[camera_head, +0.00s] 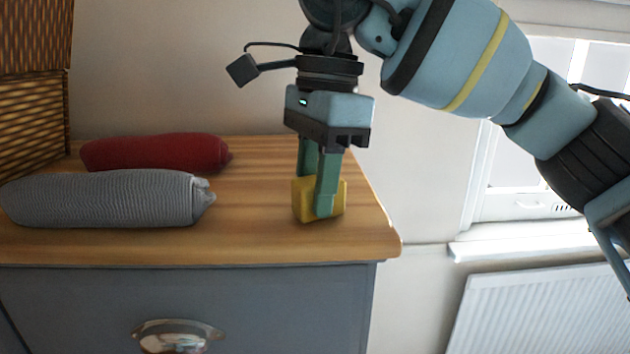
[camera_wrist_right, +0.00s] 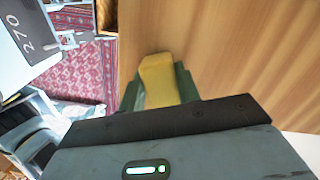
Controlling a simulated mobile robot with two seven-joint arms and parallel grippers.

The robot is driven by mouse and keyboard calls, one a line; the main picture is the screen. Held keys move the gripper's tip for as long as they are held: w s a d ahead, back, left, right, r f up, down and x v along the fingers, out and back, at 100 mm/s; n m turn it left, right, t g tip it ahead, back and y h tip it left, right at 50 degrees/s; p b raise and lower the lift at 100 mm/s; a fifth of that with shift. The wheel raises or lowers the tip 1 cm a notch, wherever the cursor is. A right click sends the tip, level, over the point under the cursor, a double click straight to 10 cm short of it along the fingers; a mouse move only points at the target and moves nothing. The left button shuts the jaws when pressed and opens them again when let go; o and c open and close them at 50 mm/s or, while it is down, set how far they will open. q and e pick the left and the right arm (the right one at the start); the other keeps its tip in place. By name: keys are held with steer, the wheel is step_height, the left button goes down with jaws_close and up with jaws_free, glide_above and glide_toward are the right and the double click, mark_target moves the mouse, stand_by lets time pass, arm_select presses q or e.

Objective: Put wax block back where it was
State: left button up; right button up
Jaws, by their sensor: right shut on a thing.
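The yellow wax block (camera_head: 302,205) is at the right end of the wooden dresser top (camera_head: 258,242), near its front right corner. My right gripper (camera_head: 318,205) points down from above with its green fingers on either side of the block, shut on it. The block appears to touch the top or sit very close to it; I cannot tell which. In the right wrist view the block (camera_wrist_right: 158,78) shows between the fingers, above the wood surface (camera_wrist_right: 230,45). My left gripper is not in view.
A grey rolled knit (camera_head: 105,198) and a dark red roll (camera_head: 155,152) lie on the dresser top to the left. A woven basket (camera_head: 35,100) stands at the far left. The top's right edge is close to my gripper. A radiator (camera_head: 550,312) and window are at right.

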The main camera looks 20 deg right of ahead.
steer(key=o, duration=0.7)
steer(key=shift+f, duration=0.1)
steer(key=shift+o, duration=0.9)
